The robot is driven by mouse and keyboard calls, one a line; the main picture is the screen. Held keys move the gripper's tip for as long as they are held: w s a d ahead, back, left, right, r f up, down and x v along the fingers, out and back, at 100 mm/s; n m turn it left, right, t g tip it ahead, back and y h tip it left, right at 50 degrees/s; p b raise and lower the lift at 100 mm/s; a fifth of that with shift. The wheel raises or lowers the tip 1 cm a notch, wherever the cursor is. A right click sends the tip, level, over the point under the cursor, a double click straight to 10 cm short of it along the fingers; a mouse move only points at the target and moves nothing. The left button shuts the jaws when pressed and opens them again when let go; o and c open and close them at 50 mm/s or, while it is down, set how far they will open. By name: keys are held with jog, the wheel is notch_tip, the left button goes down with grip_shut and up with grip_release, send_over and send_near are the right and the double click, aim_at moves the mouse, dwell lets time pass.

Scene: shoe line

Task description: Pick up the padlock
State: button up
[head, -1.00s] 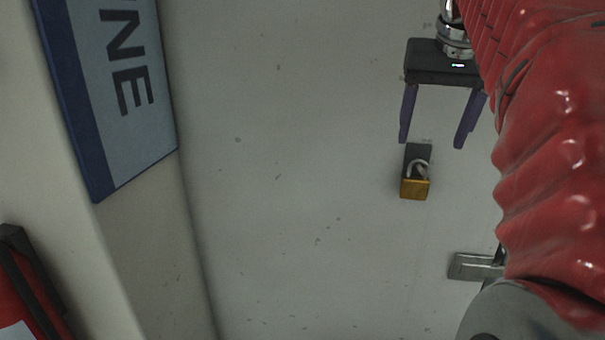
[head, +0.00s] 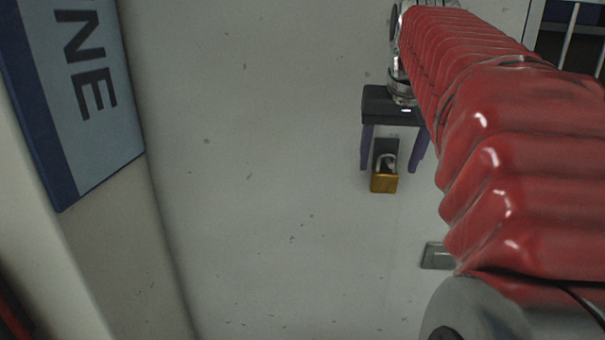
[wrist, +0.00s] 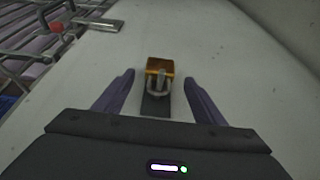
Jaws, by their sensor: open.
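The padlock (head: 384,183) has a brass-gold body and a silver shackle. It is on a dark plate on the pale wall-like surface. In the head view my gripper (head: 391,166) has its two purple fingers apart, with the tips on either side of the plate and shackle. In the wrist view the padlock (wrist: 159,67) lies beyond the fingertips, centred between the fingers of my open gripper (wrist: 160,74). The gripper holds nothing. I cannot tell how far the fingertips are from the surface.
A grey metal fitting (head: 437,256) is on the surface below and right of the padlock. A blue-edged sign (head: 85,95) stands at the left. Metal rails (wrist: 75,22) show at the upper left of the wrist view. The surface left of the padlock is clear.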

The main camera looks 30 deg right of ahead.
aim_at(385, 172)
jog(key=shift+w+f, duration=0.1)
jog(key=shift+f, duration=0.05)
jog(key=shift+x, duration=2.6)
jog(key=shift+d, duration=0.1)
jog(key=shift+w, duration=0.1)
jog(key=c, duration=1.3)
